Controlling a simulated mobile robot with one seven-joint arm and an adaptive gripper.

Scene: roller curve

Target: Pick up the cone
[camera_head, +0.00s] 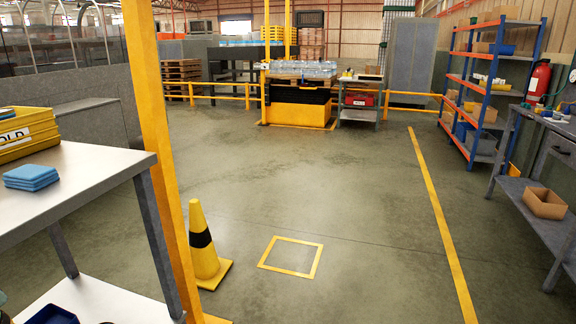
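The cone (203,258) is yellow with a black band around its middle. It stands upright on the floor on a square yellow base, left of centre in the head view. A yellow post stands just to its left and hides a little of the base's left side. My gripper is not in the head view, so I cannot see its state or its place relative to the cone.
A yellow square outline (291,257) marks the floor right of the cone. A white-topped table (95,178) stands at the left beside the yellow post (160,130). A workbench (545,190) and blue-orange shelves (487,90) line the right. The middle floor is clear.

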